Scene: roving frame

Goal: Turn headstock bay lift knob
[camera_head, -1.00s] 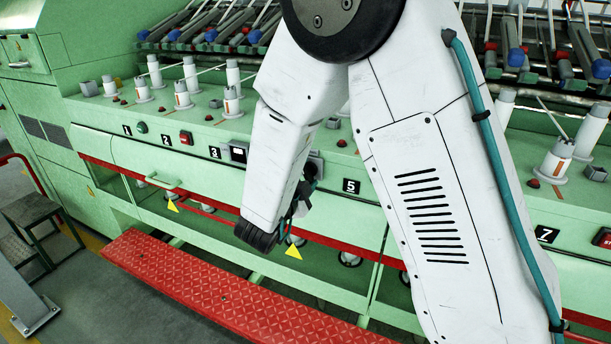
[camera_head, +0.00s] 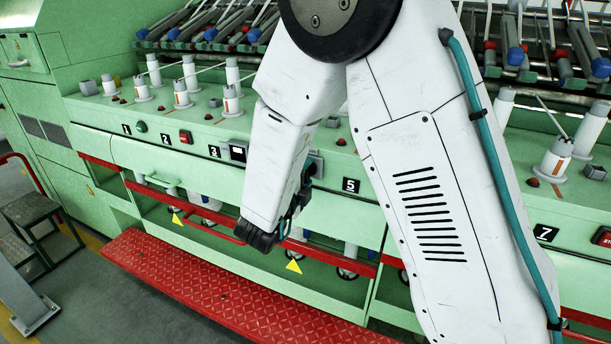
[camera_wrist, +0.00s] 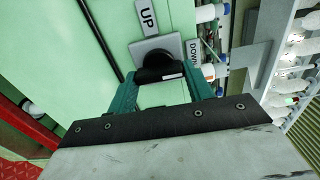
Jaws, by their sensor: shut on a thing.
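The black lift knob (camera_wrist: 156,58) sits on a grey plate on the green machine front, in the wrist view. In the head view my gripper (camera_head: 300,198) is at the front panel left of label 5, largely hidden by my wrist, and the knob cannot be made out there.
A red rail (camera_head: 212,214) with yellow triangle markers (camera_head: 294,267) runs below the panel. A red tread step (camera_head: 220,292) lies along the machine foot. A red stop button (camera_head: 186,137) is left of my arm. A dark stool (camera_head: 45,215) stands at the left.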

